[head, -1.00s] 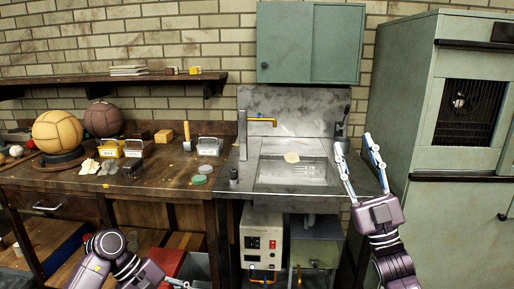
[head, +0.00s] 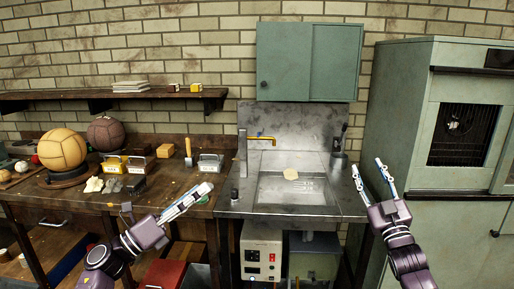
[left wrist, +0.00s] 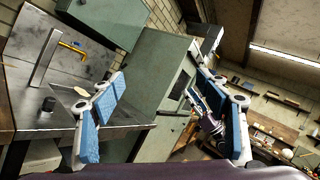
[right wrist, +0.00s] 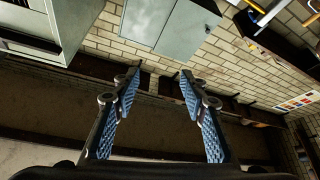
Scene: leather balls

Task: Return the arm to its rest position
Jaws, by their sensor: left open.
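My left gripper (head: 203,186) is raised in front of the workbench's right part, pointing up and to the right. Its blue-padded fingers are spread and empty in the left wrist view (left wrist: 158,85). My right gripper (head: 366,164) is in front of the sink's right end, near the green cabinet, pointing up. Its fingers are apart with nothing between them in the right wrist view (right wrist: 158,78). A yellow leather ball (head: 62,149) sits on a dark round stand at the bench's left. A dark brown ball (head: 107,133) lies behind it.
The wooden bench (head: 165,180) holds small boxes, a chisel and gloves. The metal sink (head: 300,190) has a yellow tap (head: 260,138) and a pale lump on it. A tall green cabinet (head: 400,110) stands right. A shelf (head: 100,98) and wall cupboard (head: 308,62) hang above.

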